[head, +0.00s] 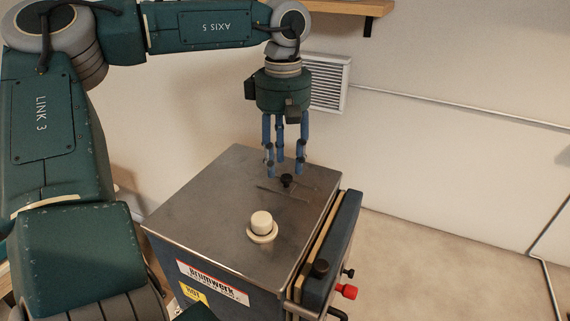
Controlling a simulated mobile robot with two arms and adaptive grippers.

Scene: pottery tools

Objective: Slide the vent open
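The vent is a small black knob (287,180) beside a dark slot in the metal top of a kiln (205,203). The slot runs from the knob towards the right. My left gripper (284,172) points straight down just above the knob. Its blue fingers are spread apart, with the knob below and between them. I cannot tell whether any finger touches the knob. My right gripper is not in view.
A cream plug with a round rim (262,226) stands on the kiln top, nearer than the knob. The kiln's right side carries a dark door (335,240) with a red knob (346,291). A louvred wall grille (330,82) and a wooden shelf (345,7) are behind.

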